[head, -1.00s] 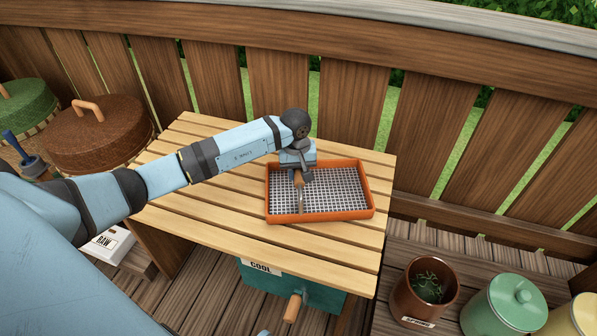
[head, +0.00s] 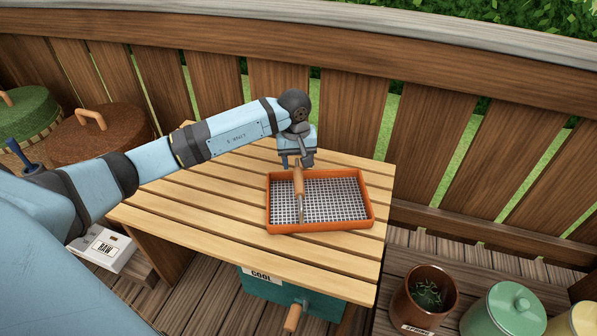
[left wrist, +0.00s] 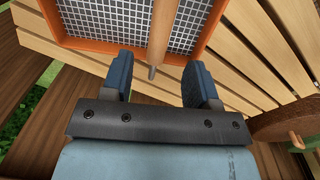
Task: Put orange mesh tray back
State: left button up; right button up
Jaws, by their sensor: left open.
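The orange mesh tray (head: 369,203), with an orange rim and a grey wire grid, sits flat on the slatted wooden table (head: 200,224). A tool with a wooden handle (head: 298,182) and a thin metal end lies across the mesh, its handle toward the back rim. My left gripper (head: 297,163) is open and empty just behind the tray's back rim, near the handle end. In the left wrist view, the handle (left wrist: 162,32) and tray rim (left wrist: 98,45) show just beyond the spread fingers (left wrist: 162,75). My right gripper is out of view.
A green box labelled COOL (head: 270,288) sits under the table. A white RAW box (head: 104,248) is at lower left. A brown pot (head: 418,300) and a green lidded jar (head: 507,312) stand at lower right. The tabletop left of the tray is clear.

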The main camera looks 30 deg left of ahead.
pick_arm(q)
jog(key=s+d+n+g+h, duration=0.1)
jog(key=s+d+n+h, duration=0.3)
jog(key=d, duration=0.6)
jog(key=s+d+n+h, duration=0.1)
jog(key=s+d+h, duration=0.45)
jog(key=d, duration=0.45)
jog(key=s+d+r+n+t+h, duration=0.5)
jog(key=d+r+n+h, duration=0.3)
jog(key=n, duration=0.5)
jog(key=s+a+f+m+t+y, duration=0.3)
jog(key=s+a+f+m+y, duration=0.1)
jog(key=m, duration=1)
jog(key=s+a+f+m+t+y, duration=0.4)
jog(key=s+f+m+y, duration=0.3)
jog(key=m, duration=0.7)
notch_tip(320, 180, down, 2)
jog(key=shift+s+a+f+t+y, duration=0.3)
jog(key=shift+a+y, duration=0.5)
jog(key=shift+y, duration=0.45)
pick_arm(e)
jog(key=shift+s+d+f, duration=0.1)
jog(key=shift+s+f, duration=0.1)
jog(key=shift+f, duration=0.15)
